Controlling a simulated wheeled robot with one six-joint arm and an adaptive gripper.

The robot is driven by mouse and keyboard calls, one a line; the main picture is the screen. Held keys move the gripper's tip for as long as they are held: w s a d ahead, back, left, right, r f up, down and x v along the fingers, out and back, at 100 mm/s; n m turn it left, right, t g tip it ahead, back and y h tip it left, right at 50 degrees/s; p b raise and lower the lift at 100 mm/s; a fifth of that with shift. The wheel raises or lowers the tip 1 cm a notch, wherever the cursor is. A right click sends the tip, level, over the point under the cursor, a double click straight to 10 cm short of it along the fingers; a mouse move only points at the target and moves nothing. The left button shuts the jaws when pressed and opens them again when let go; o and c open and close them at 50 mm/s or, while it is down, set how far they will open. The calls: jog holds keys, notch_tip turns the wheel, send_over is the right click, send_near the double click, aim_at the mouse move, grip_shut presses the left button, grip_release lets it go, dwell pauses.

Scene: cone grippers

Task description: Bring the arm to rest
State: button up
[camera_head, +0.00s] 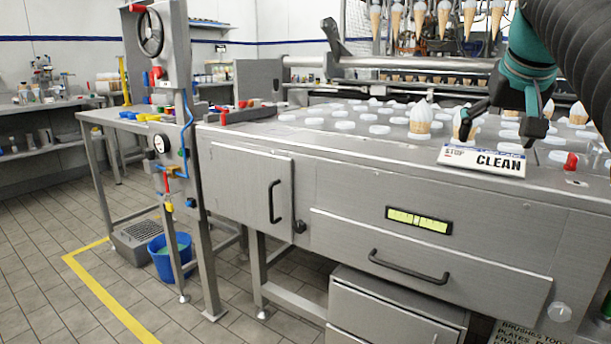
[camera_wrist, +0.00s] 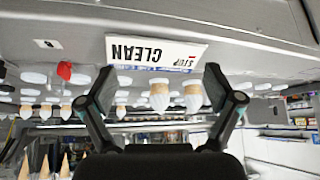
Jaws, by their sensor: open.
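My gripper (camera_head: 502,122) is at the upper right of the head view, above the steel machine top. In the wrist view my gripper (camera_wrist: 152,92) shows its two dark fingers spread wide apart with nothing held between them. The wrist view is upside down. A white sign (camera_head: 482,161) reading STOP and CLEAN stands on the machine's front edge, just below the fingers in the head view. The sign also shows in the wrist view (camera_wrist: 155,52), beyond the fingertips. Two cones (camera_wrist: 160,97) show between the fingers there, farther off and apart from them.
The machine top (camera_head: 330,137) carries several white round discs (camera_head: 379,129) and a few upright cones (camera_head: 420,117). A red knob (camera_head: 571,161) is right of the sign. More cones (camera_head: 419,18) hang at the back. A blue bucket (camera_head: 169,257) stands on the floor.

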jog(key=s+a+f+n, duration=0.1)
jog(key=s+a+f, duration=0.4)
jog(key=f, duration=0.5)
jog(key=s+a+f+n+y, duration=0.1)
jog(key=s+a+f, duration=0.4)
jog(key=f, duration=0.6)
jog(key=s+a+f+n+g, duration=0.1)
jog(key=s+a+f, duration=0.4)
jog(key=s+f, duration=0.4)
jog(key=shift+f+y, duration=0.4)
jog(key=shift+f, duration=0.6)
